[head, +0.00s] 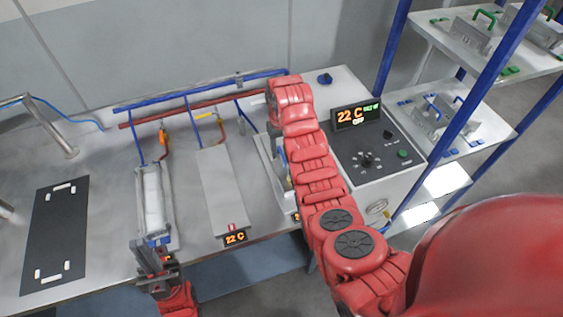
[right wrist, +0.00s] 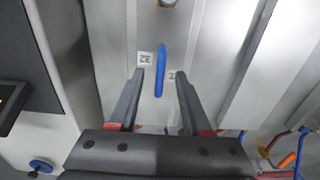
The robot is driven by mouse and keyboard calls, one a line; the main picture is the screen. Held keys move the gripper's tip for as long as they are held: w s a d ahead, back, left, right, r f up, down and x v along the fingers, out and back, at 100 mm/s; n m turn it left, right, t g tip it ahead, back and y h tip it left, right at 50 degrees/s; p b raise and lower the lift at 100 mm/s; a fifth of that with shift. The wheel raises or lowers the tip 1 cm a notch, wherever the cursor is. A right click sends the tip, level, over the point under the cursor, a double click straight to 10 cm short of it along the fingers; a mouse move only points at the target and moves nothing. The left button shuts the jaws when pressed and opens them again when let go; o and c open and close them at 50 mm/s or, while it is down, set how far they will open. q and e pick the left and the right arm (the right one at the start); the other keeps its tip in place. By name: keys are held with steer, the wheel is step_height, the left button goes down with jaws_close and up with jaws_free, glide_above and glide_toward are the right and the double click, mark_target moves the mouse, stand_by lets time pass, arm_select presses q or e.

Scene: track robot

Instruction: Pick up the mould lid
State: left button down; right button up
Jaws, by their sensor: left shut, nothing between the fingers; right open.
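In the right wrist view, a blue bar handle (right wrist: 161,60) stands up from a pale grey mould lid (right wrist: 150,25) marked with small labels. My right gripper (right wrist: 159,76) is open, with one finger on each side of the handle. I cannot tell whether either finger touches it. In the head view my right arm hides this gripper and most of the mould (head: 268,160) under it. My left gripper (head: 152,246) is shut and empty, at the near end of an open mould with white content (head: 153,200).
A flat grey plate (head: 222,190) with a 22 C display lies between the moulds. A control box (head: 370,150) stands right of my right arm. Shelves (head: 465,125) at the right hold several lidded moulds. A black mat (head: 55,235) lies at the left. Blue and red pipes run behind.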

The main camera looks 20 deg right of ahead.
step_height(320, 180, down, 2)
steer(key=shift+p, duration=0.45)
jaws_close()
stand_by(1.0)
